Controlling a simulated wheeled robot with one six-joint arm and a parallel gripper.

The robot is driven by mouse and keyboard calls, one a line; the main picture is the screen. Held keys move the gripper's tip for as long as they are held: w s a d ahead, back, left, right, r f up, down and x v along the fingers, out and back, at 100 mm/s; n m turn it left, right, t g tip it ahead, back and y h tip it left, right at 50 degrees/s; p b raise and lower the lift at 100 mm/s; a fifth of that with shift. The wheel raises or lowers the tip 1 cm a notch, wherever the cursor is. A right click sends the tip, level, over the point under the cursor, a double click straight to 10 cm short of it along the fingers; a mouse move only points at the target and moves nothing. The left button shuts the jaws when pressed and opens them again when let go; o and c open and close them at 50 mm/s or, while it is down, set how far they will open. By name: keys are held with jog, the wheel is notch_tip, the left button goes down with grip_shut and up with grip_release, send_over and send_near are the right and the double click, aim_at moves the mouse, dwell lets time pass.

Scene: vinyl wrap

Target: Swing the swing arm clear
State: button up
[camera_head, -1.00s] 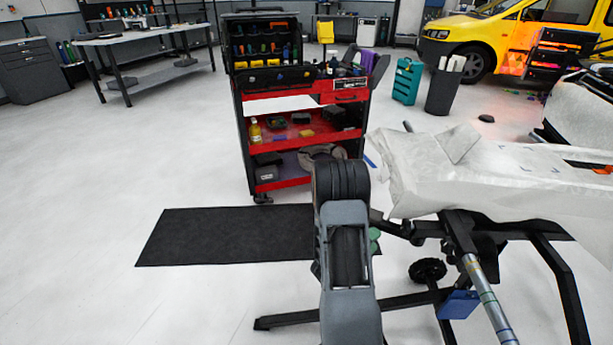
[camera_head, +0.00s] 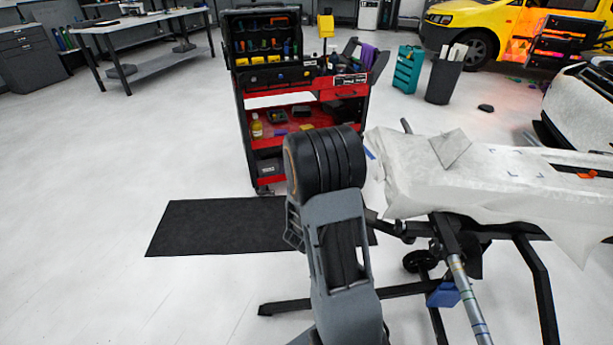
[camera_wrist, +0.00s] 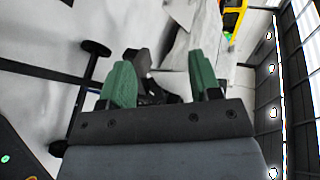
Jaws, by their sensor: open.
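A dark jointed bar (camera_head: 400,229), which may be the swing arm, sticks out leftward from the black stand (camera_head: 540,285) below the white-wrapped panel (camera_head: 520,180). Its left end is hidden behind my arm in the head view. In the wrist view my gripper (camera_wrist: 162,80) has two green fingers spread apart. A dark part (camera_wrist: 137,62) shows between and beyond them, nearer the left finger; I cannot tell whether it touches. My gripper is hidden behind my arm in the head view.
A red and black tool cart (camera_head: 270,165) stands behind my arm. A black mat (camera_head: 215,228) lies on the floor to the left. A silver banded tube (camera_head: 466,295) and a blue block (camera_head: 443,294) are on the stand.

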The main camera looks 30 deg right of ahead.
jog(key=w+a+r+n+t+y+p, duration=0.1)
jog(key=w+a+r+n+y+p, duration=0.1)
jog(key=r, duration=0.2)
jog(key=w+a+r+n+t+y+p, duration=0.1)
jog(key=w+a+r+n+y+p, duration=0.1)
jog(key=r, duration=0.3)
jog(key=shift+w+a+r+n+t+p, duration=0.35)
jog(key=shift+a+n+p, duration=0.2)
jog(key=shift+a, duration=0.25)
jog(key=shift+c, duration=0.4)
